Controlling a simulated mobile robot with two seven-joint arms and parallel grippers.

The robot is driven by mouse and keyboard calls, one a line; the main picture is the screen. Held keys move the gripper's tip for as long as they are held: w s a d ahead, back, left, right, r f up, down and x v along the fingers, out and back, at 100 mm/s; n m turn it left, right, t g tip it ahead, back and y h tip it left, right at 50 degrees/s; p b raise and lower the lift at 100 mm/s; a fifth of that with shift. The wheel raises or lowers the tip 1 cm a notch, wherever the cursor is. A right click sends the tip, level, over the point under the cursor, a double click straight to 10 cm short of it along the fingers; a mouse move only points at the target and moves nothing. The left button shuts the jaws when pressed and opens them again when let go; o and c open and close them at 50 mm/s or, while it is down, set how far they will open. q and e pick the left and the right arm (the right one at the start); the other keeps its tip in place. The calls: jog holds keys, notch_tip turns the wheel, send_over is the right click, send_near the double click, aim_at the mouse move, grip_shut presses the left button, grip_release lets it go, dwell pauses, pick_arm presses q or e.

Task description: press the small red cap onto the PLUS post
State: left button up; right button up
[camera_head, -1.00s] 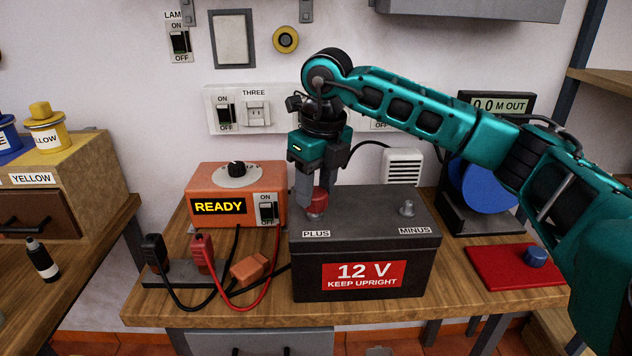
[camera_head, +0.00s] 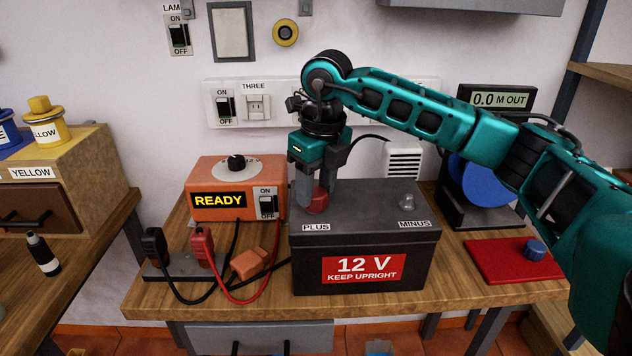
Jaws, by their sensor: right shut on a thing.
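The small red cap (camera_head: 318,202) is between the fingers of my right gripper (camera_head: 316,196), which is shut on it. The cap is at the PLUS corner of the dark grey battery (camera_head: 362,238), just behind the PLUS label (camera_head: 316,227). The PLUS post itself is hidden by the cap and the fingers, so I cannot tell how far down the cap sits. The bare MINUS post (camera_head: 408,203) stands at the right of the battery top. My left gripper is not in view.
The orange charger (camera_head: 238,188) reading READY stands left of the battery. Black (camera_head: 153,243) and red (camera_head: 203,245) clamps with cables sit at front left, beside an orange block (camera_head: 248,263). A red mat (camera_head: 505,262) with a blue knob (camera_head: 535,250) lies at right.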

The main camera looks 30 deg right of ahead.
jog(key=shift+f, duration=0.25)
jog(key=o, duration=1)
jog(key=shift+c, duration=0.2)
notch_tip(320, 180, up, 13)
jog(key=s, duration=0.1)
jog(key=shift+s+p, duration=0.25)
jog(key=shift+p, duration=0.1)
jog(key=shift+f, duration=0.15)
